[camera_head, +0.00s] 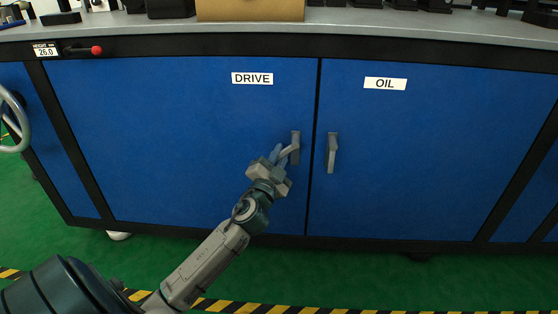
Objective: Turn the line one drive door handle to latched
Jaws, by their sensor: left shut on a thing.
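The blue drive door (160,130) is flush in the machine's front, under a white DRIVE label (252,78). Its grey handle (296,143) is near the door's right edge and stands about upright. My left gripper (286,153) is shut on this handle, its fingers partly hiding the lower part. The handle's lower end is hard to make out behind the fingers. My right gripper is not in view.
The oil door (430,160) with its own upright grey handle (332,152) is just to the right. A red-knobbed lever (96,50) and a handwheel (12,118) are at the left. Green floor with striped tape lies below.

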